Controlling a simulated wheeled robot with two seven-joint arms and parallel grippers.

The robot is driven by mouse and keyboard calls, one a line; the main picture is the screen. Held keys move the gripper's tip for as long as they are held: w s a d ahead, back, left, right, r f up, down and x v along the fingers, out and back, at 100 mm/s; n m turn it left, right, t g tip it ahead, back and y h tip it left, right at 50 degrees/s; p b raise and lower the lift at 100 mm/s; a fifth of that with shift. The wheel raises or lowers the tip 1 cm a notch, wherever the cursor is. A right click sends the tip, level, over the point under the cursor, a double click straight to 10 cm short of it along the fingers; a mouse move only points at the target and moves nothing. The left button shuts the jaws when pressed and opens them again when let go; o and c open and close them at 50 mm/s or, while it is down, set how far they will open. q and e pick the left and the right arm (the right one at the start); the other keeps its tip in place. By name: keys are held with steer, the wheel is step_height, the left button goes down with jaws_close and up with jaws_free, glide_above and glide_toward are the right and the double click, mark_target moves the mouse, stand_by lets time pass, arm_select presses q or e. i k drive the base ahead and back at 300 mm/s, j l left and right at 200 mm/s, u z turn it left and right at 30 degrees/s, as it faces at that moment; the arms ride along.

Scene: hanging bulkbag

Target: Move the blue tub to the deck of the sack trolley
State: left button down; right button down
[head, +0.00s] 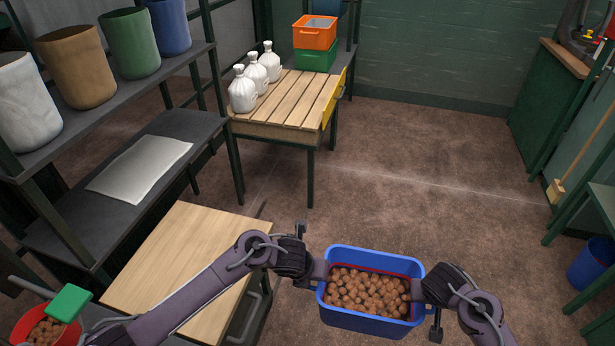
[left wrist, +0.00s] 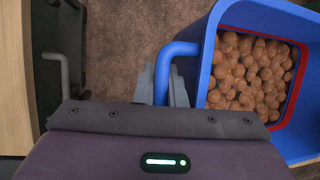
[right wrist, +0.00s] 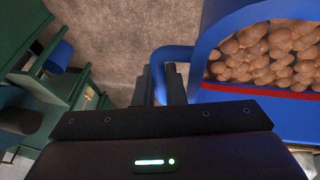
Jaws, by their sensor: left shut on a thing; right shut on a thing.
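The blue tub (head: 365,322) is filled with brown round lumps and has a red line inside its rim. It looks about level, over the floor in front of me. My left gripper (head: 318,272) is shut on the tub's left handle, a blue loop also in the left wrist view (left wrist: 163,68). My right gripper (head: 424,290) is shut on its right handle, in the right wrist view (right wrist: 160,68). A low wooden-topped platform (head: 185,245) on a dark frame stands left of the tub. I cannot tell for sure whether this is the sack trolley's deck.
Shelves (head: 75,215) stand at the left. Open floor (head: 420,180) lies beyond the tub.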

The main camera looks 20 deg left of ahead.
mark_target(192, 263)
steer(key=i, duration=1)
steer(key=i+l+u, duration=0.15)
steer(key=i+u, duration=0.25)
steer(key=i, duration=0.3)
steer(key=u, duration=2.55)
